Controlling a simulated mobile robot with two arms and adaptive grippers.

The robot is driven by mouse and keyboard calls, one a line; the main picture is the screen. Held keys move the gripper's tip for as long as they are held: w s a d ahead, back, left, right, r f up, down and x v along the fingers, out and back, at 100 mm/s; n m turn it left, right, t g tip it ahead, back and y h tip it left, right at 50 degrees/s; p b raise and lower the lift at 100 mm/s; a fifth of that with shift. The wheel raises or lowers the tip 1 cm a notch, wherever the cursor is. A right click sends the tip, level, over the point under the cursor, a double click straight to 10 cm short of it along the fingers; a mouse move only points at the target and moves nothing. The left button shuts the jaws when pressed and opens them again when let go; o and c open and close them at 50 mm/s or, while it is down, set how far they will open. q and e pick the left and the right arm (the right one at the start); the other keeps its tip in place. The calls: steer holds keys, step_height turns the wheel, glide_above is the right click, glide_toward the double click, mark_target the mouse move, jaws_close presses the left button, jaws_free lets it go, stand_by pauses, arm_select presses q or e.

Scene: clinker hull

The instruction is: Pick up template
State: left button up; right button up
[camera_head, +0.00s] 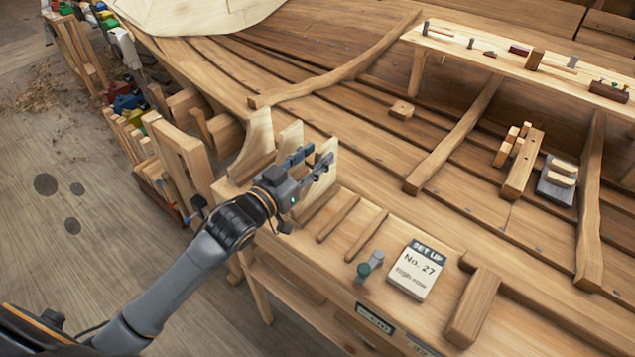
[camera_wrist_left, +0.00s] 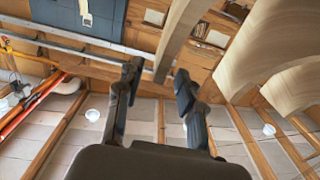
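Several pale wooden templates with curved edges stand upright in a row on the bench: a left one (camera_head: 258,142), a middle one (camera_head: 290,138) and a right one (camera_head: 318,187). My left gripper (camera_head: 311,161) is at the right template, its fingers apart near that template's upper part. In the left wrist view, the two fingertips (camera_wrist_left: 157,80) are spread, with a thin curved template edge (camera_wrist_left: 180,36) between or just beyond them. I cannot tell whether either finger touches it. Other broad templates (camera_wrist_left: 262,50) fill the upper right there. My right gripper is out of view.
A wooden block (camera_head: 473,305) is farther right. A shelf (camera_head: 510,62) with small tools stands behind. Clamps and posts (camera_head: 180,150) crowd the left.

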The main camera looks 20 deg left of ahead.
arm_select(q)
steer(key=shift+w+d+f, duration=0.1)
steer(key=shift+w+d, duration=0.2)
steer(key=shift+w, duration=0.35)
steer(key=shift+s, duration=0.1)
steer(key=shift+c, duration=1.2)
jaws_close()
